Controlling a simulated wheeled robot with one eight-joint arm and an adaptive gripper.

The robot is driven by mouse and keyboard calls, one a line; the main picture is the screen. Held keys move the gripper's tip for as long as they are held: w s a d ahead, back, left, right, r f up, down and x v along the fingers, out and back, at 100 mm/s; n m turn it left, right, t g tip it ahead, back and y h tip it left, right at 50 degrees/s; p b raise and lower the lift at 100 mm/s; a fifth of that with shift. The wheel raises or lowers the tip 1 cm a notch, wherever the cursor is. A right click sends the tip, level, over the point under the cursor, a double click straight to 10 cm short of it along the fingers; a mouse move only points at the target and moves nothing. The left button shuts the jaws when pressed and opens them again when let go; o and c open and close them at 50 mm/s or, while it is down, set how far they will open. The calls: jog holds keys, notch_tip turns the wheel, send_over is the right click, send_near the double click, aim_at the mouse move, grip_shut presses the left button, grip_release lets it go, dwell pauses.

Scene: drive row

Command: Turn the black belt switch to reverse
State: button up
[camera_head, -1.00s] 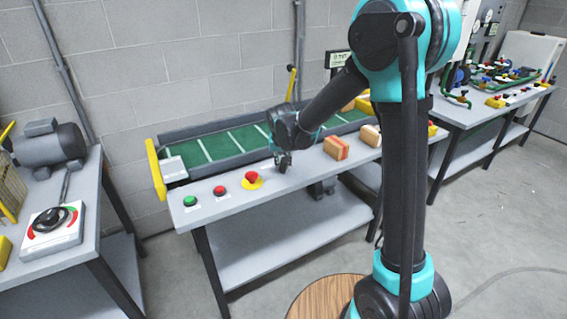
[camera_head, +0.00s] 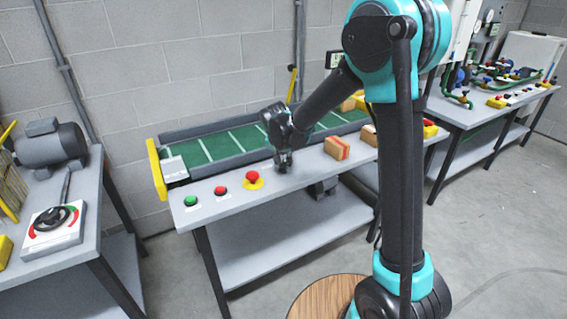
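The black belt switch cannot be made out; my gripper covers the panel spot right of the red mushroom button. My gripper (camera_head: 284,166) points down at the front strip of the conveyor table (camera_head: 232,201), low over it or touching it. Its fingers are dark and small, so I cannot tell whether they are open or shut. The green belt (camera_head: 222,145) lies behind it. On the strip to the left are a green button (camera_head: 191,200), a red button (camera_head: 221,190) and a red mushroom button on a yellow base (camera_head: 253,179).
A cardboard box with a red stripe (camera_head: 336,148) stands on the strip right of my gripper. A yellow end plate (camera_head: 156,168) stands at the belt's left end. A left bench holds a grey motor (camera_head: 50,143) and a rotary dial box (camera_head: 55,222).

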jog(key=o, duration=0.4)
jog(key=v, duration=1.2)
jog(key=shift+d, duration=0.1)
jog(key=s+d+f+n, duration=0.1)
jog(key=s+d+f, duration=0.25)
jog(key=d, duration=0.55)
jog(key=s+d+f, duration=0.2)
jog(key=s+d, duration=0.3)
jog(key=d, duration=0.3)
jog(key=shift+n+y, duration=0.5)
jog(key=shift+n, duration=0.2)
jog(key=s+d+f, duration=0.2)
jog(key=s+d, duration=0.1)
jog(key=s, duration=0.1)
jog(key=s+d+f, duration=0.3)
jog(key=s, duration=0.2)
jog(key=s+d+f, duration=0.3)
jog(key=s+d, duration=0.1)
jog(key=s, duration=0.1)
